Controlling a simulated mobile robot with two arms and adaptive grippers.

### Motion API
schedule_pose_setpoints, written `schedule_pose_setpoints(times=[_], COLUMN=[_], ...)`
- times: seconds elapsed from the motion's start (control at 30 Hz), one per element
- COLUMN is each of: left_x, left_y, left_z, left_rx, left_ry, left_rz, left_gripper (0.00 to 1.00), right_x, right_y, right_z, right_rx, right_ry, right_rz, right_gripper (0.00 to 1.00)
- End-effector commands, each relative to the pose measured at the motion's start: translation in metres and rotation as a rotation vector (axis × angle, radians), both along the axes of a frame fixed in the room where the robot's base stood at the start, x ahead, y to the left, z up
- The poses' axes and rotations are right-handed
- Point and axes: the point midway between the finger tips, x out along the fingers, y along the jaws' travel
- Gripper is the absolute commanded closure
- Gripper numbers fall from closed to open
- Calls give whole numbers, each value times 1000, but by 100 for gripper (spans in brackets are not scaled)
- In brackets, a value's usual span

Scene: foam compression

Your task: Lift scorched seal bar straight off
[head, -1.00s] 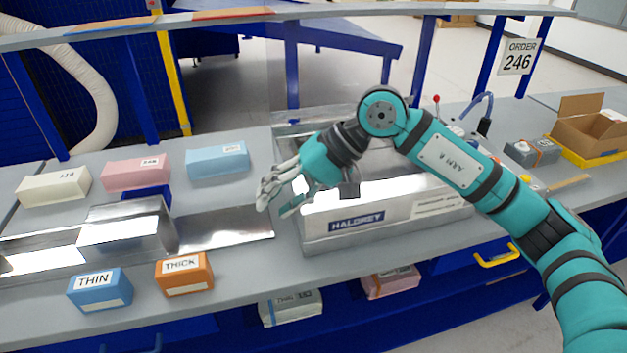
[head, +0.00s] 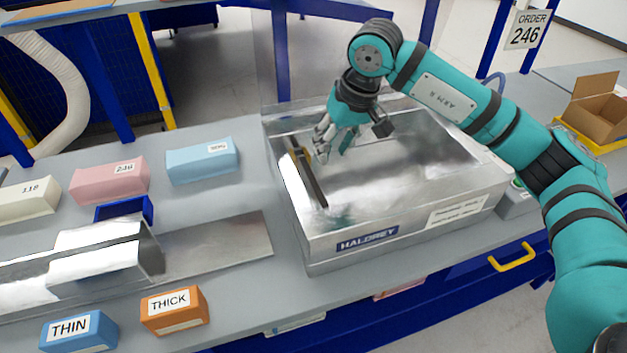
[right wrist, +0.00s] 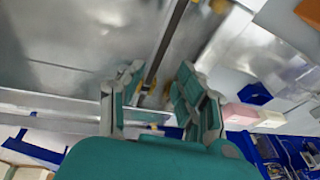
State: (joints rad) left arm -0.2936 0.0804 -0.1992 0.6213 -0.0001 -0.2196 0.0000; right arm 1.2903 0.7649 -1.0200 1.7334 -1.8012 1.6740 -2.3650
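The seal bar (head: 313,185) is a long dark strip near the left end of the silver HALDREY machine (head: 440,205). A brass-coloured fitting (head: 302,154) shows by its far part. My right gripper (head: 330,152) is above the machine, just right of the bar's far part in the head view. In the right wrist view the bar (right wrist: 166,45) runs between the spread fingers of the gripper (right wrist: 162,82), which look apart from it. The gripper is open and empty. My left gripper is in no view.
Pink (head: 110,180) and light blue (head: 202,160) blocks lie left of the machine, near a metal chute (head: 105,255). THIN (head: 78,331) and THICK (head: 174,309) blocks sit at the front. An open carton (head: 597,110) is at right.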

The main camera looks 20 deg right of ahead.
Motion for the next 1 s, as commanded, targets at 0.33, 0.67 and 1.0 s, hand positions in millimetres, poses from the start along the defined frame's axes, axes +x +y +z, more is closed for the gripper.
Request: schedule_pose_setpoints(times=[0.33, 0.67, 1.0], left_x=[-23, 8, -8], left_y=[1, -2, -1], left_z=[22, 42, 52], left_rx=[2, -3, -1], left_ry=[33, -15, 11], left_rz=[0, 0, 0], left_gripper=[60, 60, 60], right_x=[15, 24, 35], right_y=[12, 19, 25], right_z=[-63, -88, -123], right_rx=[2, 3, 2], right_ry=[3, 6, -1], right_rz=[0, 1, -1], right_gripper=[65, 65, 65])
